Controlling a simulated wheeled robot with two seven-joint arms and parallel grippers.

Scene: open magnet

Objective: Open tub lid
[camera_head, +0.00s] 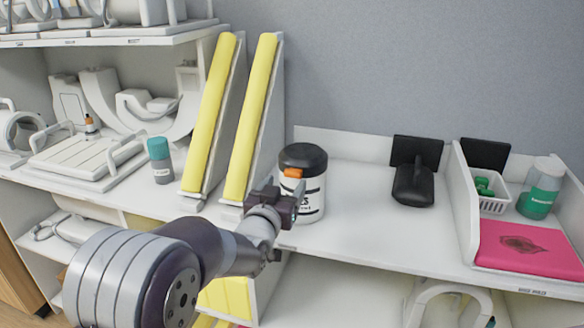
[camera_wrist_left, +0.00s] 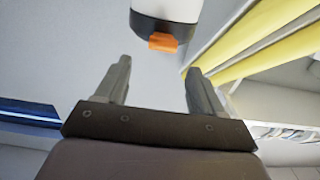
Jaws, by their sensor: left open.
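The tub (camera_head: 309,203) is a white cylinder with dark print, standing upright on the white shelf. Its black lid (camera_head: 303,157) is on and has an orange tab (camera_head: 292,172) at the front edge. My left gripper (camera_head: 281,196) is in front of the tub and hides part of its lower left side. In the left wrist view my left gripper (camera_wrist_left: 158,82) is open, with nothing between its two fingers. The orange tab (camera_wrist_left: 163,41) and black lid (camera_wrist_left: 160,25) lie just beyond the fingertips, apart from them. My right gripper is not in view.
Yellow-edged white wedges (camera_head: 252,117) stand close to the left of the tub. A black scanner-like object (camera_head: 412,185) stands to the right, with free shelf between. Further right are a white basket (camera_head: 493,205), a green bottle (camera_head: 540,202) and a pink sheet (camera_head: 528,247).

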